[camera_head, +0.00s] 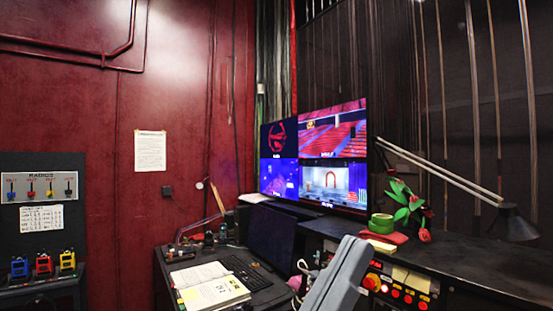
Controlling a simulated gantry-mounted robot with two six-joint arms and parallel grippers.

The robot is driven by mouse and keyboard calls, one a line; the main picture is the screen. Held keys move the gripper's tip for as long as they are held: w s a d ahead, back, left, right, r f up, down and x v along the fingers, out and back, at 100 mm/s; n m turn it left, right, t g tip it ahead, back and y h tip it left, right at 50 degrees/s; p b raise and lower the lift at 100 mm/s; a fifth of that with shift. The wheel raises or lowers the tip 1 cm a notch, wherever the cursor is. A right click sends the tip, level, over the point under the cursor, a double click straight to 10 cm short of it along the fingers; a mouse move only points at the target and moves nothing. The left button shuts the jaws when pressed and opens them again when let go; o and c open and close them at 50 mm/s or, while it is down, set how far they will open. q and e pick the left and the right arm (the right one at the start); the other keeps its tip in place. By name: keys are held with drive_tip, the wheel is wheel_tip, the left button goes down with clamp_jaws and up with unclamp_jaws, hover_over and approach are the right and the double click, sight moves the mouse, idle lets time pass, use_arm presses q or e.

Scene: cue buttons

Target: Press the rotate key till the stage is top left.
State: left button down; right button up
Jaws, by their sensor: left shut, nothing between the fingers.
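A monitor (313,156) at the centre back shows four pictures. The top left one is a red emblem on dark (279,138). The top right one is rows of red seats (333,130). The bottom left one is blue-purple (279,179). The bottom right one is a lit stage with a red arch (333,183). Several round red buttons (395,293) sit on the desk's front panel; their labels are too small to read, so I cannot tell the rotate key. My left gripper (354,252) is shut and empty, just left of a larger red button (372,282). My right gripper is not in view.
A green tape roll (381,223), a red cloth (386,237) and a red flower (424,234) lie on the desk by a lamp (512,223). An open book (212,287) and keyboard (245,272) lie left.

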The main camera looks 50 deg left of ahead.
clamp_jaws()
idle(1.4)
